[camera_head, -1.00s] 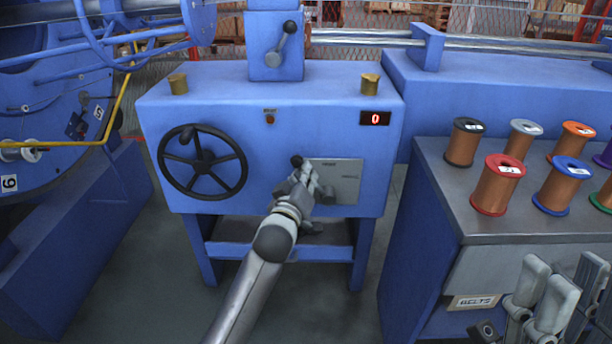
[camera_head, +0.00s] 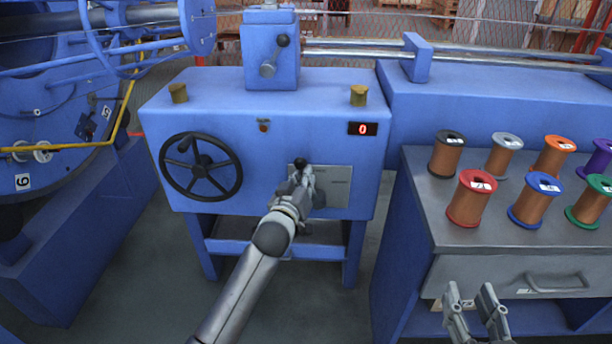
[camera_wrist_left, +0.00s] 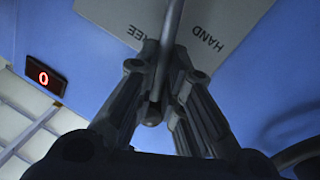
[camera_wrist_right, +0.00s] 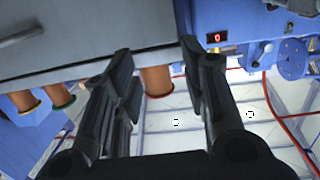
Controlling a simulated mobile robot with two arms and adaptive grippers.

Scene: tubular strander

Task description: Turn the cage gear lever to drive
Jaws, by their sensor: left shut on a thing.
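The cage gear lever has a black knob (camera_head: 300,162) and stands in front of a grey label plate (camera_head: 338,186) on the blue machine's front. My left gripper (camera_head: 303,180) is shut on the lever just below the knob. In the left wrist view the lever's thin shaft (camera_wrist_left: 170,35) runs between the closed fingers (camera_wrist_left: 158,85). The plate there (camera_wrist_left: 205,25) shows HAND and a partly hidden word ending in REE, both upside down. Other plate markings are hidden or too small to read. My right gripper (camera_head: 472,298) is open and empty near the workbench drawer.
A black handwheel (camera_head: 201,167) is left of the lever. A red display (camera_head: 363,129) reads 0. Another lever (camera_head: 275,55) is on the upper box. Several wire spools (camera_head: 471,198) stand on the workbench (camera_head: 430,200) at right, above a drawer (camera_head: 555,274).

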